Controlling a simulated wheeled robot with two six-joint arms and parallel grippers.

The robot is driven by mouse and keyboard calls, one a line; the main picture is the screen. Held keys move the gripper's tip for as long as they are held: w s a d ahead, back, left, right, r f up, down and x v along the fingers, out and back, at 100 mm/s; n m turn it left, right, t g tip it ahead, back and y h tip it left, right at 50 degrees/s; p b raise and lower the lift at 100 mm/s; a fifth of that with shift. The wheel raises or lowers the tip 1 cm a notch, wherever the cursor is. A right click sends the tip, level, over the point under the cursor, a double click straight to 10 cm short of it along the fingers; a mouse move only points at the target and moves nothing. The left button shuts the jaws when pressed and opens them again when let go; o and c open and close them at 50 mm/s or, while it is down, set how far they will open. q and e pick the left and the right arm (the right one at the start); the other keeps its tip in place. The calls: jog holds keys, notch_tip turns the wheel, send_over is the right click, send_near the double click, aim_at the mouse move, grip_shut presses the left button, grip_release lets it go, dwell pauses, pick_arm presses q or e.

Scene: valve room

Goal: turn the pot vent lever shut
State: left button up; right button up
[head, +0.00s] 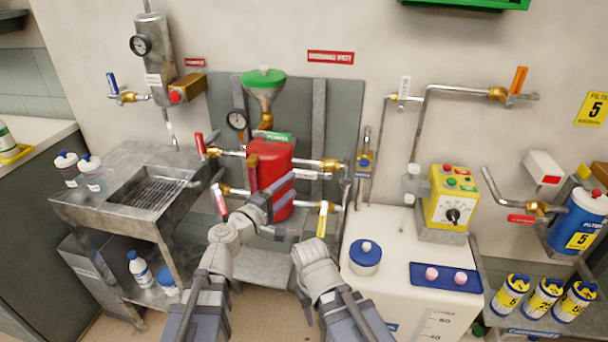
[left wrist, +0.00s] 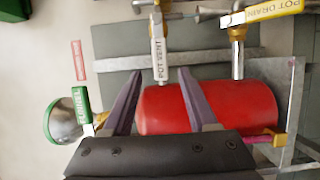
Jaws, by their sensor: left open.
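The pot vent lever (left wrist: 158,50) is a white labelled handle in the left wrist view. In the head view the lever (head: 306,174) lies roughly level, pointing left from its brass valve (head: 330,165) toward the red pot (head: 268,165). My left gripper (head: 269,178) is in front of the pot. In the left wrist view its open purple fingers (left wrist: 160,78) stand on either side of the lever's line, with the lever's free end near the gap between the tips. No contact shows. My right arm is bent at the lower middle; its gripper fingers do not show.
The yellow pot drain lever (head: 322,220) hangs below the vent valve. The green funnel (head: 265,80) is above the pot, with a green-handled funnel valve (left wrist: 82,108) beside it. A white tank (head: 400,250) stands to the right, and a metal sink bench (head: 110,215) to the left.

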aim_at(303, 175)
pick_arm(q)
jog(key=x, duration=0.7)
jog(key=shift+w+d, duration=0.2)
jog(key=shift+d, duration=0.05)
grip_shut()
dwell(1.1)
